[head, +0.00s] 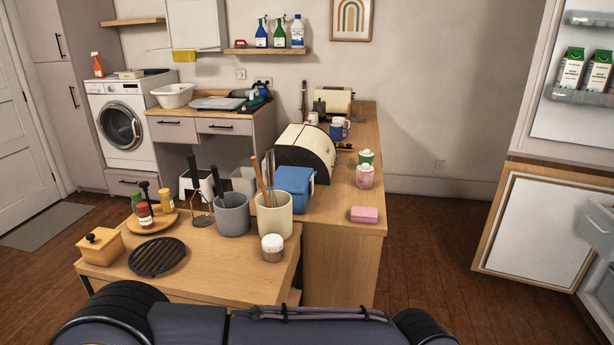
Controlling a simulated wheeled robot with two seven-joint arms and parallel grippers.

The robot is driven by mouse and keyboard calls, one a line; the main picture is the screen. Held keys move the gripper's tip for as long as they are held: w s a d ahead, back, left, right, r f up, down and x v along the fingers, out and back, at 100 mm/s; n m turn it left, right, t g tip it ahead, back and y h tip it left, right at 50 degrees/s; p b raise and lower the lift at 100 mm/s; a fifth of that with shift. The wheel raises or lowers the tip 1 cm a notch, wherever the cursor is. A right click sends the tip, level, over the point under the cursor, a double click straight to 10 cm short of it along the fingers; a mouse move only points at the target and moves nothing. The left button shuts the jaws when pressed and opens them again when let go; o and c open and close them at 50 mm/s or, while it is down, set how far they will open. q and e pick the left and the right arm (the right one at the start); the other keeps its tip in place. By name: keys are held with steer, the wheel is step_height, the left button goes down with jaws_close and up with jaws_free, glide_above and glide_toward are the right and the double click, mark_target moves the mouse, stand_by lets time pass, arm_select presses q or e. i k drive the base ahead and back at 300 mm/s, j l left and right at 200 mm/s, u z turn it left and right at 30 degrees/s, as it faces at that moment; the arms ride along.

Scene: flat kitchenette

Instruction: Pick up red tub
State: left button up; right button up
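No plainly red tub shows. The closest match is a small pink-red tub (364,178) with a pale lid, upright on the right wooden counter (345,248). A similar green tub (366,161) with a pale lid stands just behind it. A flat pink block or box (364,215) lies in front of it near the counter's front end. Neither of my grippers is in view.
A blue box (294,187) and a bread bin (304,151) stand left of the tubs. Utensil crocks (275,221) and a white-lidded jar (272,248) stand on the nearer table. Open floor (430,265) lies right of the counter. The fridge door (580,100) is open.

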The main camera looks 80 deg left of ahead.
mark_target(363, 178)
steer(key=u, duration=2.4)
